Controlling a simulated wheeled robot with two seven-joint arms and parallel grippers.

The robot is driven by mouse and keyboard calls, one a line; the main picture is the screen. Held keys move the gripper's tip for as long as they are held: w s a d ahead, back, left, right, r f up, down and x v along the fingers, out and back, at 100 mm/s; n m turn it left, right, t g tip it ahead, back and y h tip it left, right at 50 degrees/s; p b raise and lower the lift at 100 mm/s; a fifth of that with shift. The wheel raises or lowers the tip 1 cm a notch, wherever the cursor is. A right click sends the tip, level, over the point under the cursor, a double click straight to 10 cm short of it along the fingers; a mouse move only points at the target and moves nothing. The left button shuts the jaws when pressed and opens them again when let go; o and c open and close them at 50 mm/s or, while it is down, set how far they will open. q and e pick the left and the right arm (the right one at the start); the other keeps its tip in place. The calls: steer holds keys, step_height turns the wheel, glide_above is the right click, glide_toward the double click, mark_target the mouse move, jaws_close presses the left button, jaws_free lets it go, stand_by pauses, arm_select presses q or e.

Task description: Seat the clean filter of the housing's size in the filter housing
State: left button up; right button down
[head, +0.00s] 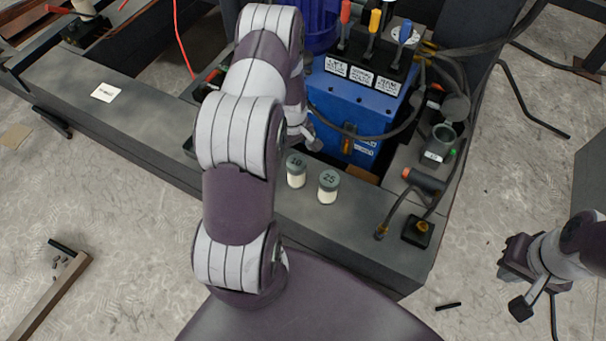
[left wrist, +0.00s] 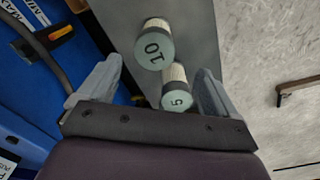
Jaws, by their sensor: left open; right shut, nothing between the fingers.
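A clean-looking filter capped 10 (head: 296,171) and one capped 25 (head: 328,187) stand upright on the grey ledge. My right gripper (head: 521,303) is shut and empty, off to the right.
The blue unit (head: 345,105) with red, yellow and blue handles stands behind the filters. Hoses and an orange-tipped dark cylinder (head: 424,180) crowd the ledge at right. A white card (head: 105,92) lies on the left ledge, which is otherwise mostly clear.

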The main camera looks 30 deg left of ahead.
mark_target(295, 163)
arm_select(q)
step_height(295, 163, down, 6)
steer(key=shift+w+d+f+b, duration=0.1)
steer(key=shift+b, duration=0.75)
steer(key=f, duration=0.1)
steer(key=f+b, duration=0.1)
steer(key=f, duration=0.1)
steer(key=f+b, duration=0.1)
steer(key=f, duration=0.1)
steer(key=shift+w+d, duration=0.15)
steer(key=shift+w, duration=0.1)
steer(key=shift+r, duration=0.1)
steer(key=c, duration=1.2)
